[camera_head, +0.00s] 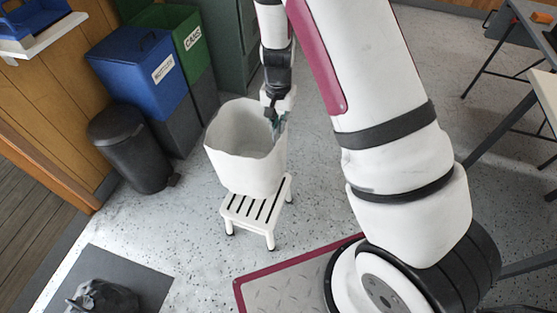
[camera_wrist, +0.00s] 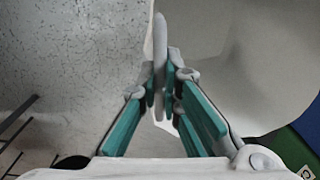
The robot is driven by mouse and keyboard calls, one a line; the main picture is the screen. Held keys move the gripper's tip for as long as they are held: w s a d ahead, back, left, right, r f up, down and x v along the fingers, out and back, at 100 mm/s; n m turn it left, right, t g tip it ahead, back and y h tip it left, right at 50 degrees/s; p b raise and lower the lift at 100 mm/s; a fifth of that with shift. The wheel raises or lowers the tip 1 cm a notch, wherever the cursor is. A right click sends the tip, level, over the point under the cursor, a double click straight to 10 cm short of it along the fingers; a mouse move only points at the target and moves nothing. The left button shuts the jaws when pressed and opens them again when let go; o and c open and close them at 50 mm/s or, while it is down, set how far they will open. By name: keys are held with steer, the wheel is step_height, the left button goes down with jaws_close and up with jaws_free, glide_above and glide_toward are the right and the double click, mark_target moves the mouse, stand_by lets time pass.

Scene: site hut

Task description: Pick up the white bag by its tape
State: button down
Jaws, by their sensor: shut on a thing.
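The white bag (camera_head: 238,160) stands open and upright on a small white slatted stool (camera_head: 258,210) in the head view. My gripper (camera_head: 276,118) is at the right side of its rim, pointing down. In the wrist view, the bag (camera_wrist: 245,75) fills the right side. There my gripper (camera_wrist: 165,90) has its teal-padded fingers closed on a thin pale strip (camera_wrist: 159,45), seen edge-on beside the bag, which looks like its tape. The bag's bottom appears to rest on the stool, though I cannot tell if it bears its full weight there.
Blue (camera_head: 150,75) and green (camera_head: 185,45) bins and a black bin (camera_head: 135,145) stand left of the bag. A dark lumpy bag (camera_head: 103,297) lies on a grey mat at lower left. Table legs are at the right. Speckled floor is clear around the stool.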

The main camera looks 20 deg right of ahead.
steer(key=shift+r+p, duration=2.55)
steer(key=shift+r, duration=1.95)
